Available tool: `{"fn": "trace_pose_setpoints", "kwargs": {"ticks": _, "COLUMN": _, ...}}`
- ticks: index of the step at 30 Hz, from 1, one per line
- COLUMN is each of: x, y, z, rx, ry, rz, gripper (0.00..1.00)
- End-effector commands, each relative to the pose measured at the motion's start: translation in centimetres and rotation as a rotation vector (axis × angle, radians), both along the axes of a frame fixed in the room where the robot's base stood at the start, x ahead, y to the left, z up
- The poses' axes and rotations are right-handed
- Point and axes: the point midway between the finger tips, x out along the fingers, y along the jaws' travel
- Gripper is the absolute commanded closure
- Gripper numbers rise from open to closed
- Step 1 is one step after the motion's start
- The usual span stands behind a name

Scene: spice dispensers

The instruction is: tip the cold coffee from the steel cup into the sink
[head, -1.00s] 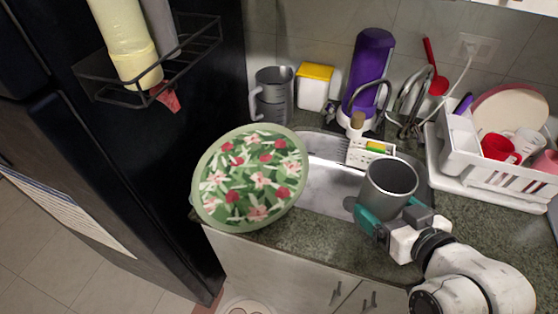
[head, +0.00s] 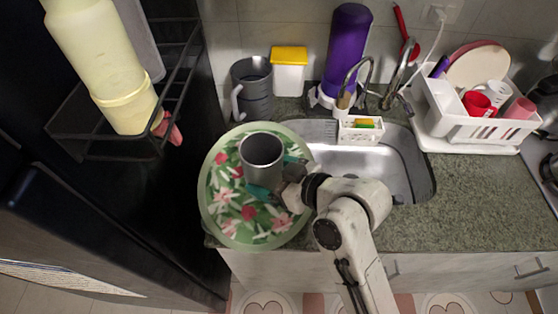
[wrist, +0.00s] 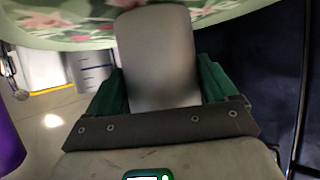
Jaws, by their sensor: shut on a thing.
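My gripper (head: 275,178) is shut on a grey steel cup (head: 262,172), its teal fingers on either side of the cup's wall. In the head view the cup's round mouth faces up toward the camera, and I cannot tell whether any coffee is inside. The cup is in front of the floral round tray (head: 218,205), left of the sink; whether it touches the tray is unclear. The steel sink (head: 385,165) is to the right, partly hidden by my arm. In the wrist view the cup (wrist: 158,60) fills the space between the green fingers.
A grey jug (head: 254,95), a yellow-lidded box (head: 289,72) and a purple bottle (head: 346,50) stand behind. The tap (head: 400,75) and a white sponge caddy (head: 360,130) are at the sink's back. A dish rack (head: 475,125) stands right. The black fridge is left.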

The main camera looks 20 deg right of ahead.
Motion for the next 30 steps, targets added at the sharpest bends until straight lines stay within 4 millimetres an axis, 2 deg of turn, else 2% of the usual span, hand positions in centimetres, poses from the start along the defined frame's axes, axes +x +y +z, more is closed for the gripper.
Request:
{"fn": "trace_pose_setpoints", "kwargs": {"ticks": 17, "x": 0.0, "y": 0.3, "z": 0.0, "rx": 0.014, "ry": 0.003, "rz": 0.007, "gripper": 0.54}}
{"fn": "trace_pose_setpoints", "kwargs": {"ticks": 30, "x": 0.3, "y": -0.2, "z": 0.9, "rx": 0.167, "ry": 0.086, "rz": 0.006, "gripper": 0.54}}
